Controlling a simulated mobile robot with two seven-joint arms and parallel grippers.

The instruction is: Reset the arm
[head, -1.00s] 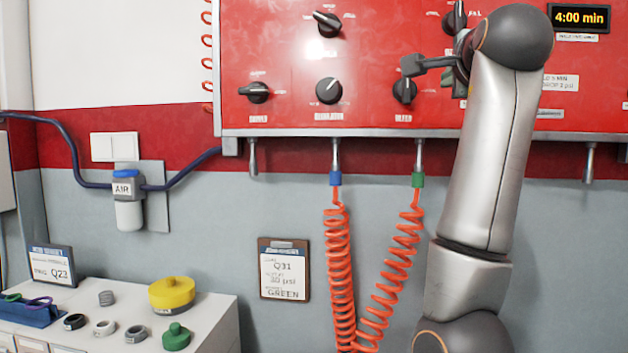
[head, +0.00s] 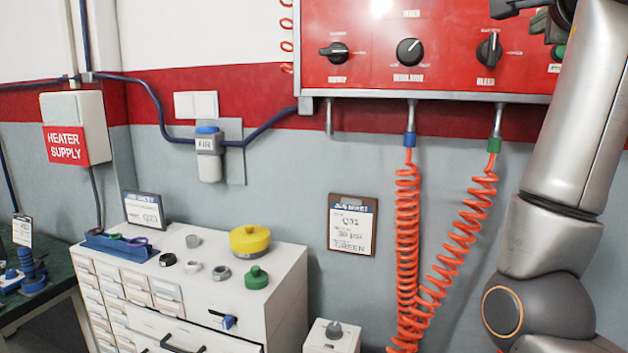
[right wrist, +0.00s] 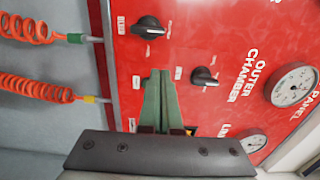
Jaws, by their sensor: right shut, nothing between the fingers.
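My right arm rises along the right side of the head view, with its gripper (head: 542,22) partly cut off at the top edge, in front of the red panel (head: 345,75). In the right wrist view, the green fingers of my right gripper (right wrist: 159,75) are together with nothing between them. They point at the red panel, with a black knob (right wrist: 148,28) above and another black knob (right wrist: 203,76) to the right, both apart from the fingers. My left gripper is in neither view.
Orange coiled hoses (head: 407,230) hang under the panel. A clipboard (head: 353,225) hangs on the grey wall. A white drawer cabinet (head: 285,280) carries a yellow cap (head: 249,240), a green cap (head: 256,278) and small rings. A heater supply box (head: 75,128) is at the left.

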